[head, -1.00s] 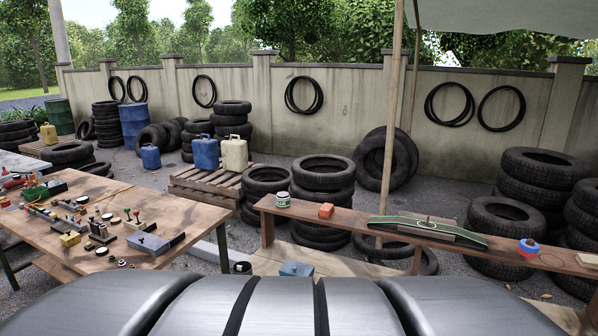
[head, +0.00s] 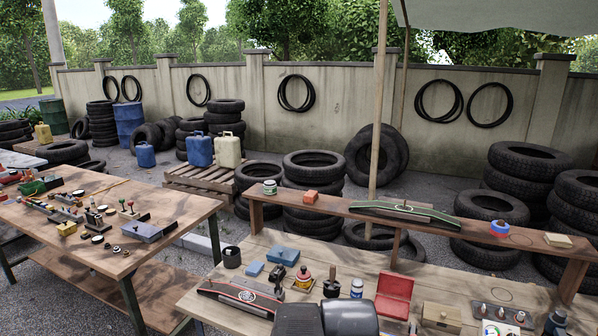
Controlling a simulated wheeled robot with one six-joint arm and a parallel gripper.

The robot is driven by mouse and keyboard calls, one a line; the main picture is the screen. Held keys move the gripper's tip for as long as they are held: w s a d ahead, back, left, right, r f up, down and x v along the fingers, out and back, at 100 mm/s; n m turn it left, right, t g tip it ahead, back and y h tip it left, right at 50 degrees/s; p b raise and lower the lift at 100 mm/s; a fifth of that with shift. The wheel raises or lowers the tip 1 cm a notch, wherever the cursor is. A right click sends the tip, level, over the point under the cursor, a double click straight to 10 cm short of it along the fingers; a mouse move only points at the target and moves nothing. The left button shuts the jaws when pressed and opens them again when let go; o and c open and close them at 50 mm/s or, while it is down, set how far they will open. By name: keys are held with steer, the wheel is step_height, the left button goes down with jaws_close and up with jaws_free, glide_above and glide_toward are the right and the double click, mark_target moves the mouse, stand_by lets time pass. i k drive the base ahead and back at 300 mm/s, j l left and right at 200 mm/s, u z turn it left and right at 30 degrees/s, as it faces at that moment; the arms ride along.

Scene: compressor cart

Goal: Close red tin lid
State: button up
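A red tin (head: 392,308) stands on the near wooden bench, right of the bottom middle in the head view. Its lid (head: 396,285) stands raised at the back, so the tin is open. Dark grey parts of my arm show at the bottom edge, just left of the tin. I cannot make out my gripper or its fingertips.
A raised shelf (head: 340,207) runs behind. A cluttered table (head: 100,262) stands left.

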mark_target(397, 286)
steer(key=k+l, duration=0.15)
steer(key=k, duration=0.15)
steer(key=l, duration=0.3)
steer(key=j, duration=0.3)
steer(key=k+l+z, duration=0.25)
steer(key=i+l, duration=0.1)
steer(key=i, duration=1.35)
